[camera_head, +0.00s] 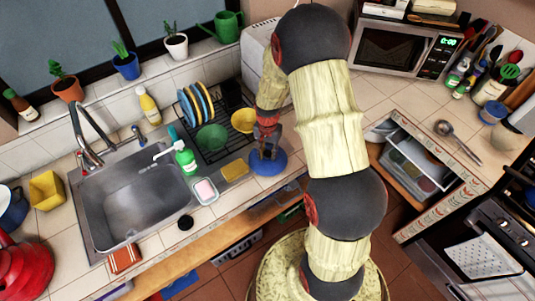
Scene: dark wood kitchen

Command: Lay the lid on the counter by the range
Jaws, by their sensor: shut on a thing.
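A round blue lid (263,168) is at the front edge of the counter, right of the yellow sponge. My gripper (266,150) points down at its middle and is shut on it; the fingertips are small, and the exact grip point is hard to see. I cannot tell whether the lid touches the counter or hangs just above it. The range (490,240) is at the lower right. The counter beside it (415,98) holds a ladle (456,140) and has bare tiles.
The sink (135,205), soap bottle (186,160), sponge (235,170) and dish rack (225,105) lie left of my gripper. An open drawer (415,160) juts out below the right counter. A microwave (405,48) and utensil jars stand at the back right.

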